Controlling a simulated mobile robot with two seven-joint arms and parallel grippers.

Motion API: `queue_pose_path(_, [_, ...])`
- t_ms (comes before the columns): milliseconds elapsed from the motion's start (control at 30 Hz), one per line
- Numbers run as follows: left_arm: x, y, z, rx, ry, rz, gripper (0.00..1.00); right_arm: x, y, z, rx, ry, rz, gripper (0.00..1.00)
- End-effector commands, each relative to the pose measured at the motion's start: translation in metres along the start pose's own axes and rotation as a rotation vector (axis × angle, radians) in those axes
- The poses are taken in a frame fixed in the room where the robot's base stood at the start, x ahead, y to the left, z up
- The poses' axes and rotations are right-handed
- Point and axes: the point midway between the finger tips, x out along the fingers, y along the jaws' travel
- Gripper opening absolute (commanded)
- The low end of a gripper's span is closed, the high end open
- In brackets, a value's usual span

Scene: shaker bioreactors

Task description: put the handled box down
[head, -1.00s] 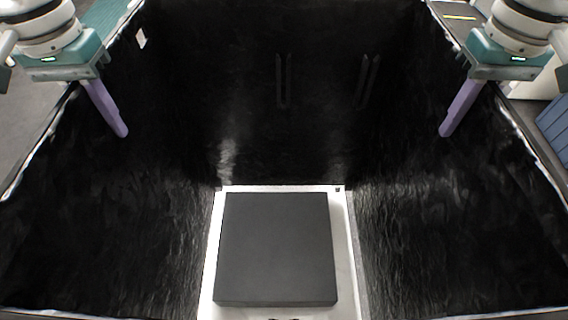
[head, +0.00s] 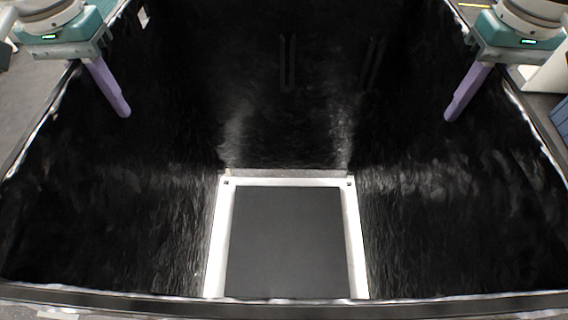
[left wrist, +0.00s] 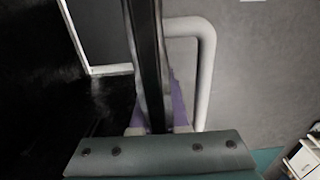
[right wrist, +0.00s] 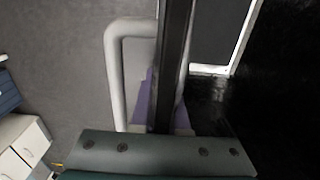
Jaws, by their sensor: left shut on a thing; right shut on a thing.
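The handled box is a large, deep, open-topped box with glossy black walls (head: 100,220). Its rim also shows in the left wrist view (left wrist: 148,60) and the right wrist view (right wrist: 172,60). Pale tube handles stand out from its sides, one in the left wrist view (left wrist: 205,75) and one in the right (right wrist: 113,75). My left gripper (head: 122,108) is shut on the left side and my right gripper (head: 452,115) on the right side, purple fingers straddling the wall. The box's underside is hidden, so I cannot tell what it rests on.
A dark grey panel (head: 288,240) with a white border (head: 217,240) shows at the bottom inside the box walls. Grey floor (left wrist: 250,70) lies beside the box. White drawers (right wrist: 25,145) and a blue unit (right wrist: 8,92) stand off to the right.

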Motion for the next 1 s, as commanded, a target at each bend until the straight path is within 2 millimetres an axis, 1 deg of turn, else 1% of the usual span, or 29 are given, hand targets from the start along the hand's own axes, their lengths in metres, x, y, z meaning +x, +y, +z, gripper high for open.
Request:
queue_pose_path(167, [-0.001,0.0,0.0,0.0,0.0,0.0,0.0,-0.001,0.002,0.0,0.001,0.0,0.003,0.0])
queue_pose_path(367, [0.003,0.0,-0.001,0.0,0.001,0.0,0.0,0.003,0.001,0.0,0.002,0.0,0.003,0.0])
queue_pose_path(567, [0.013,0.0,0.0,-0.001,0.001,0.0,0.0,0.013,0.002,0.0,0.002,0.0,0.003,0.0])
queue_pose_path(1000, [0.042,0.0,0.0,-0.001,0.001,0.0,0.0,0.042,0.002,0.0,0.002,0.0,0.003,0.0])
